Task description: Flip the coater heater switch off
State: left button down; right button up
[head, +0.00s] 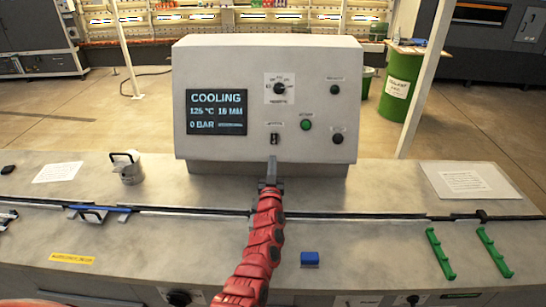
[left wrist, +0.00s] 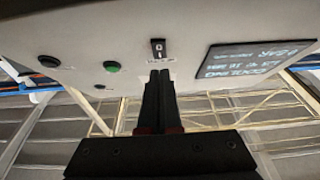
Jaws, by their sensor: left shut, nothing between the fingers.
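The coater heater switch is likely the small black rocker switch (head: 275,138) low on the front of the grey control box (head: 312,63); its label is too small to read. In the left wrist view the switch (left wrist: 158,47) sits just beyond my fingertips, and the picture is upside down. My left gripper (head: 272,162) is shut and empty, its tips just below the switch at the panel's lower edge. The left wrist view shows its closed fingers (left wrist: 160,76) pointing at the switch; I cannot tell whether they touch the panel. My right gripper is in neither view.
The box also holds a display (head: 216,112) reading COOLING, a rotary knob (head: 280,88), a green button (head: 306,125) and dark buttons.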

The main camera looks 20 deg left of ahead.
pick_arm(q)
jog(key=v, duration=0.2)
jog(key=f+b+v, duration=0.1)
jog(key=v, duration=0.2)
jog(key=shift+s+d+f, duration=0.1)
jog(key=shift+f, duration=0.1)
